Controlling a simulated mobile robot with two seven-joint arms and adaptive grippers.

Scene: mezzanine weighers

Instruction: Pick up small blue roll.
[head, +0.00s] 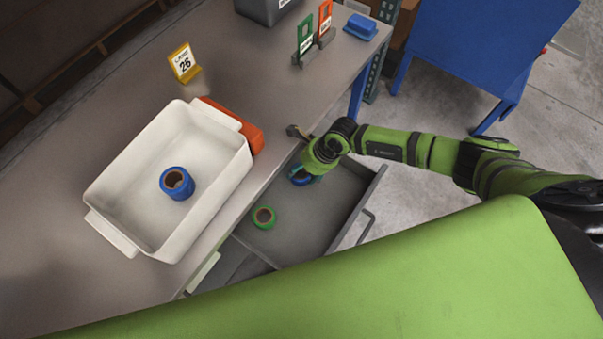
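A small blue roll (301,178) lies in the open drawer (325,205), at its far end close to the table edge. My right gripper (306,169) reaches down into the drawer right at this roll and covers part of it. Its fingertips are too small and hidden to tell whether they are closed on the roll or only beside it. Another blue roll (177,183), larger in the picture, stands in the white tray (108,190) on the table. My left gripper is not in view.
A green roll (264,217) lies in the drawer, nearer the front left. An orange-red object (240,122) sits beside the tray. A yellow number sign (184,64), green and orange cards (306,36) and a blue block (361,27) stand farther back. The table's middle is clear.

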